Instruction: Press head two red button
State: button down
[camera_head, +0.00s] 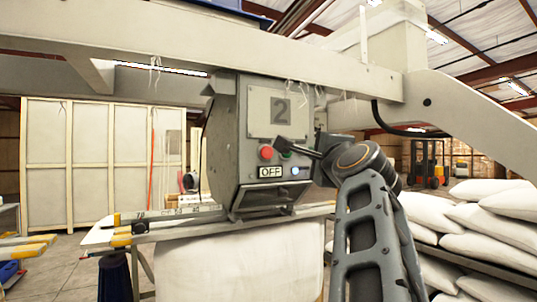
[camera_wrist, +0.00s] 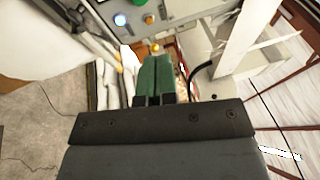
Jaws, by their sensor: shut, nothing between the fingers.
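The head two machine is a grey box (camera_head: 243,135) with a "2" plate (camera_head: 280,108) on its front. Its round red button (camera_head: 266,153) is on the left of the panel and fully visible in the head view. My gripper (camera_head: 278,142) comes from the right, its tip just above and right of the red button; any contact cannot be told. A dark green button (camera_head: 287,154) is partly behind it. In the wrist view my green fingers (camera_wrist: 154,60) are together and empty.
An "OFF" display (camera_head: 270,172) and a lit blue-white lamp (camera_head: 295,171) sit below the buttons. A white beam (camera_head: 230,38) crosses above the box. A measuring rail (camera_head: 180,212) runs below.

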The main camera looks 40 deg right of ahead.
jog(key=a+n+y, duration=0.1)
jog(key=w+a+f+n+y, duration=0.1)
jog(key=y, duration=0.1)
jog(key=a+n+y, duration=0.1)
jog(key=a+n, duration=0.1)
jog(key=shift+w+f+t+y, duration=0.25)
jog(key=shift+w+t+y, duration=0.05)
jog(key=shift+w+y, duration=0.1)
jog(key=shift+d, duration=0.1)
jog(key=p, duration=0.6)
send_near(267, 153)
jog(key=x, duration=0.7)
jog(key=shift+w+d, duration=0.1)
jog(key=shift+w, duration=0.15)
